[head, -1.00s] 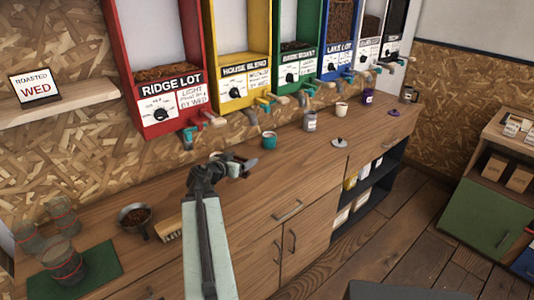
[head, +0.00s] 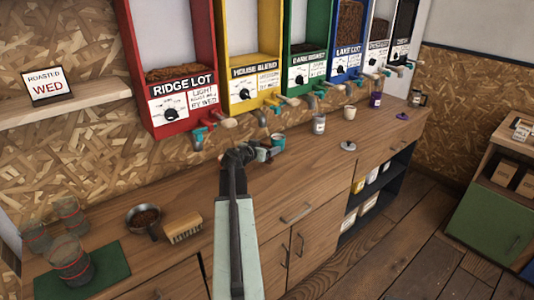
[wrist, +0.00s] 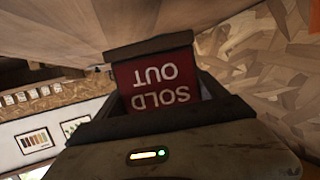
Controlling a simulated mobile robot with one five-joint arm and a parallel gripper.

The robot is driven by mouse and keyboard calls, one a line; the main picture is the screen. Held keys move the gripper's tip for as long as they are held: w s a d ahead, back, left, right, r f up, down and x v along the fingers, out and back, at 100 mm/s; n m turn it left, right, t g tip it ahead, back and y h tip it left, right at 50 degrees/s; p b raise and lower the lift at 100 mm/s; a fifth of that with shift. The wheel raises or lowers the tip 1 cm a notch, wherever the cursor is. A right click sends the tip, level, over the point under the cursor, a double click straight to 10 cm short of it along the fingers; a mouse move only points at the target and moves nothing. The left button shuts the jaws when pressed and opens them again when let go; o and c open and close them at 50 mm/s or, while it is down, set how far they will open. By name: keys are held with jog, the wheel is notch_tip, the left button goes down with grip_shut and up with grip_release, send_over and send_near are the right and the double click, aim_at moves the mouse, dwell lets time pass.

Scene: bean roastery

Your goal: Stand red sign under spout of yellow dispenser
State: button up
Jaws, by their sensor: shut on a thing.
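The red sign (wrist: 150,76) reads SOLD OUT in white letters, upside down in the wrist view. My gripper (wrist: 158,88) is shut on it, between its two dark jaws. In the head view my gripper (head: 262,154) is over the counter, below the yellow dispenser and just left of a teal cup; the sign is too hidden there to make out. The yellow dispenser (head: 254,93), labelled HOUSE BLEND, hangs on the wall between a red and a green one. Its spout (head: 272,108) is at its lower right, above and behind my gripper.
The teal cup (head: 278,140) partly shows behind my gripper, close to it.

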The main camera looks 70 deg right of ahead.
jog(key=shift+d, duration=0.6)
jog(key=f+b, duration=0.4)
jog(key=shift+s+d, duration=0.2)
jog(key=shift+d, duration=0.15)
jog(key=shift+w+a+r, duration=0.15)
jog(key=shift+w, duration=0.2)
jog(key=o, duration=1.5)
jog(key=shift+s, duration=0.1)
jog(key=shift+c, duration=0.2)
jog(key=p+v, duration=0.4)
jog(key=v, duration=0.7)
jog(key=shift+s+a+r, duration=0.15)
jog(key=shift+r, duration=0.05)
jog(key=shift+a, duration=0.3)
